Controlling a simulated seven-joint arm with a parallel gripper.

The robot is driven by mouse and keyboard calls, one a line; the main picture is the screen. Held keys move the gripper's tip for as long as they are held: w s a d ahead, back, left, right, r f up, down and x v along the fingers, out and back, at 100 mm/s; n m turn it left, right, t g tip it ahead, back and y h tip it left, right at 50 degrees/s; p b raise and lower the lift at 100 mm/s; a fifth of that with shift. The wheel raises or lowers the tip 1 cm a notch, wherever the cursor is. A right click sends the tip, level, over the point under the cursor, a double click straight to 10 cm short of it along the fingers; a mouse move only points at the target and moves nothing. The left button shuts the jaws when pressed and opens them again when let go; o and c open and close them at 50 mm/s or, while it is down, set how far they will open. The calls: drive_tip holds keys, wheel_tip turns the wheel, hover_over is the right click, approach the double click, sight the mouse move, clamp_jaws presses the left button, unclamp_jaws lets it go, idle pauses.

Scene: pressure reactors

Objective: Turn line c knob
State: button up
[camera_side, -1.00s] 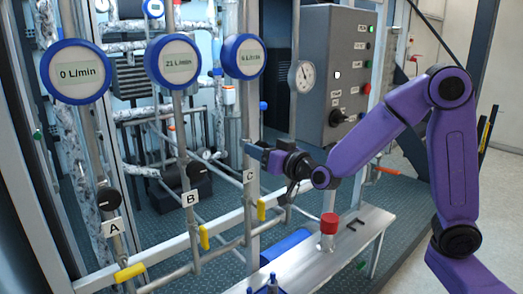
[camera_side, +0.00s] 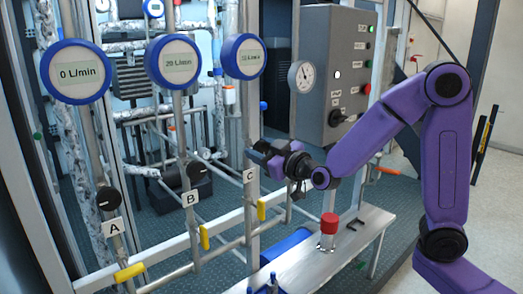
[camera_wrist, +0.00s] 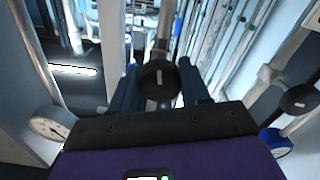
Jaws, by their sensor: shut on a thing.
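The black line C knob (camera_wrist: 160,82) sits between the two fingers of my gripper (camera_wrist: 160,76) in the wrist view, with a light mark on its face. In the side view my gripper (camera_side: 252,152) is at the line C pipe, just above the white C label (camera_side: 250,176), and it hides the knob. The gripper is shut on the knob. The round blue-rimmed display above line C (camera_side: 244,57) shows a small reading in L/min, apparently 13.
Knob A (camera_side: 108,199) and knob B (camera_side: 196,170) stand to the left, under displays reading 0 (camera_side: 77,72) and about 20 L/min (camera_side: 173,62). A grey control box (camera_side: 338,75), a pressure gauge (camera_side: 301,76) and a red-capped fitting (camera_side: 329,225) are near my arm.

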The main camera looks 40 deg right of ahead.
drive_tip(key=o, duration=1.1)
drive_tip(key=shift+c, duration=0.2)
drive_tip(key=shift+s, duration=0.1)
drive_tip(key=s, duration=1.7)
drive_tip(key=shift+s, duration=0.1)
idle(0.4)
